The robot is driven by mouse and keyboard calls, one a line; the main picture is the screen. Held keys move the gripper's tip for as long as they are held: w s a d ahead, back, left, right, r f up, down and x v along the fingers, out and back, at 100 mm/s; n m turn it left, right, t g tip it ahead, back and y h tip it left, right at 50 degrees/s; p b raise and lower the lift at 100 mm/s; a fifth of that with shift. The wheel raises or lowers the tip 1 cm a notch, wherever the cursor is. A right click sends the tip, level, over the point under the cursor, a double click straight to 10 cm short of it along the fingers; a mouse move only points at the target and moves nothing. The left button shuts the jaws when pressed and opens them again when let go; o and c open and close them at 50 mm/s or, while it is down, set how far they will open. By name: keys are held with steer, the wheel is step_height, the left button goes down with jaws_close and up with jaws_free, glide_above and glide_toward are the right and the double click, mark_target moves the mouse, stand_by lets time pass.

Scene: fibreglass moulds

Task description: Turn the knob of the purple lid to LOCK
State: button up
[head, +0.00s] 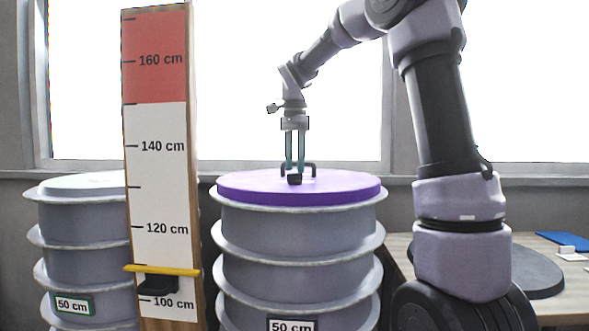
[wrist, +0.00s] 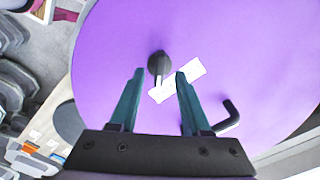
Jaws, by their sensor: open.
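The purple lid (head: 240,187) lies flat on top of a grey ribbed drum, and it fills much of the wrist view (wrist: 110,50). Its black knob (wrist: 158,62) stands near the lid's middle and also shows in the head view (head: 294,180). A white label (wrist: 190,76) lies under the knob; its print is too small to read. My gripper (wrist: 159,74) is open and points down over the lid, its teal fingers also visible in the head view (head: 295,168). In the wrist view the knob appears between and just past the fingertips; contact cannot be told.
A dark bent handle (wrist: 231,116) rises from the lid beside my right finger. The drum (head: 290,235) bears a 50 cm tag. A height board (head: 160,190) and a second grey drum (head: 85,225) stand left. A wooden table (head: 570,290) is at right.

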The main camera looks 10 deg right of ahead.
steer(key=shift+f, duration=0.95)
jaws_close()
